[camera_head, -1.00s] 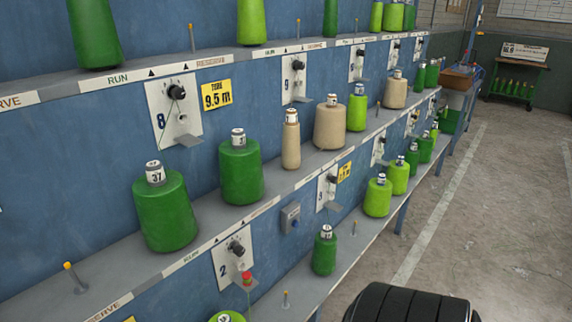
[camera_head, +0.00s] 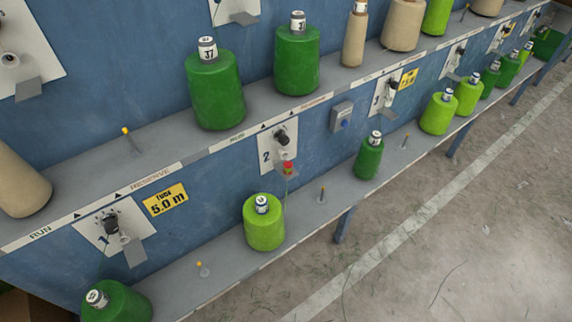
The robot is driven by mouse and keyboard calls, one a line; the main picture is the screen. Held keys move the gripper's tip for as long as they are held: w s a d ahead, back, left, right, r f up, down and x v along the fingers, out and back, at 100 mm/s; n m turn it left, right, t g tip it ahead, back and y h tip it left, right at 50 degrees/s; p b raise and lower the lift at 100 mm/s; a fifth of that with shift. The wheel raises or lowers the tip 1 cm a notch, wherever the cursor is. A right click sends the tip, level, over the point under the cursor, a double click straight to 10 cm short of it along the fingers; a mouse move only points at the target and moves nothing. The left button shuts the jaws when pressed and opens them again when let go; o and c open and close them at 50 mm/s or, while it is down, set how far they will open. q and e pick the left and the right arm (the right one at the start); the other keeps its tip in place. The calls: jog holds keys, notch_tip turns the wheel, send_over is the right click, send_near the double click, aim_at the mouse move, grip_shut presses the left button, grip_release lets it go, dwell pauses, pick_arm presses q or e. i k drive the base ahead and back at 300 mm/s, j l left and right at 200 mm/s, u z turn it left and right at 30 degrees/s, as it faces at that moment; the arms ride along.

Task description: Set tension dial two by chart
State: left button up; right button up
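Tension dial two is a black knob (camera_head: 281,137) on a white plate (camera_head: 268,158) marked 2, on the blue front panel near the middle of the head view. A small red piece (camera_head: 288,168) sits just below the knob, with a green thread by it. A light green cone (camera_head: 264,222) stands on the lower shelf below the plate. The chart does not show in the current view. Neither gripper is in view.
Plate 1 (camera_head: 112,226) is at lower left beside a yellow 5.0 m tag (camera_head: 166,199). Green cones line both shelves.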

aim_at(284, 141)
jog(key=u, duration=0.4)
jog(key=i+l+u, duration=0.25)
jog(key=l, duration=0.15)
jog(key=l+u, duration=0.25)
jog(key=l, duration=0.2)
jog(key=i+l+u, duration=0.25)
jog(key=l, duration=0.2)
jog(key=k, duration=0.1)
